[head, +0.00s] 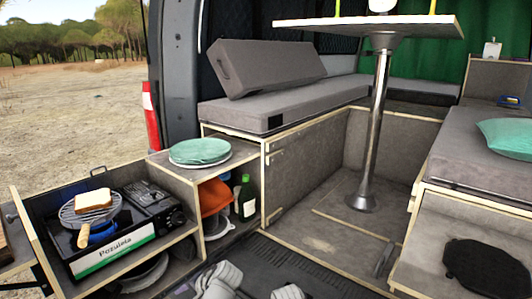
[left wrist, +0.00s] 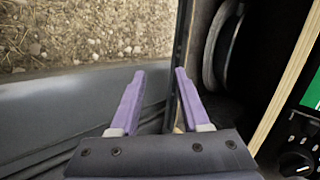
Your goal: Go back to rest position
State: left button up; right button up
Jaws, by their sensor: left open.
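My left gripper (left wrist: 160,78) shows in the left wrist view with two purple fingers spread apart. Nothing is between them. It is over a dark grey surface at the van's edge, beside the open shelf of the kitchen unit. In the head view neither gripper's fingers can be seen; only pale parts of my own body show at the bottom edge. My right gripper is out of view.
A camping stove (head: 125,222) with toast (head: 93,199) on a grill stands on the pull-out at left. A teal-topped plate (head: 200,152) sits on the cabinet. A table leg (head: 376,130) stands mid-van. Round dishes (left wrist: 222,45) rest in the shelf near my left gripper.

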pick_arm(q)
jog(key=s+d+f+n+g+h, duration=0.3)
jog(key=s+d+f+n+h, duration=0.25)
jog(key=s+d+h, duration=0.2)
jog(key=s+d+r+m+p, duration=0.1)
jog(key=s+d+r+p, duration=0.1)
jog(key=r+p, duration=0.6)
jog(key=s+d+r+m+p, duration=0.2)
jog(key=d+r+p, duration=0.3)
jog(key=r+p, duration=0.3)
jog(key=s+d+r+m+g+p, duration=0.1)
jog(key=s+d+r+p, duration=0.1)
jog(key=r+p, duration=0.6)
jog(key=shift+d+r+y+p, duration=0.4)
jog(key=shift+d+p, duration=0.25)
jog(key=shift+d, duration=0.25)
jog(key=shift+m, duration=0.25)
